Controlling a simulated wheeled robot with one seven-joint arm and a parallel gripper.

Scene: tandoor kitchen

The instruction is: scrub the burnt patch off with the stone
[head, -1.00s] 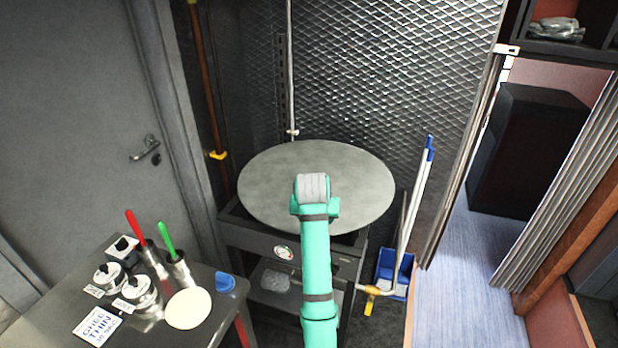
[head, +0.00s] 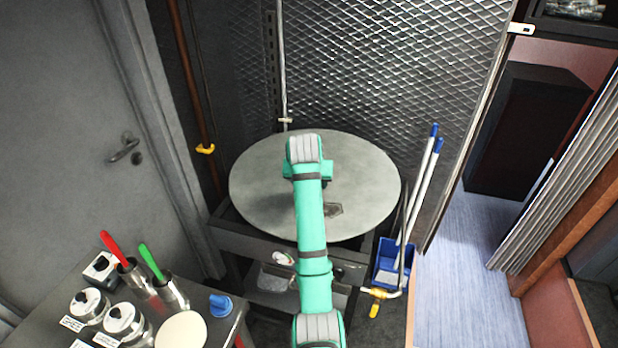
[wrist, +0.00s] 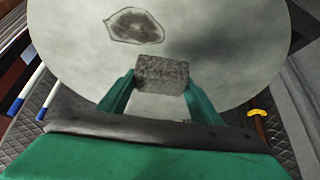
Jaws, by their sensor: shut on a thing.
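A round grey griddle plate (head: 255,190) sits on a dark stand. A dark burnt patch (wrist: 134,26) with a paler middle lies on the plate in the wrist view, and part of it (head: 334,210) shows just right of my arm in the head view. My gripper (wrist: 160,78) is shut on a rough grey stone block (wrist: 162,72). The stone is over the plate, a short way from the patch and apart from it in the picture. Whether the stone touches the plate I cannot tell. In the head view my arm hides the stone and the fingers.
A side table (head: 225,318) at lower left holds red and green-handled tools, lidded pots, a pale disc (head: 182,331) and a blue item (head: 220,305). A blue bucket (head: 393,262) with white poles stands right of the stand. A mesh wall (head: 390,80) rises behind.

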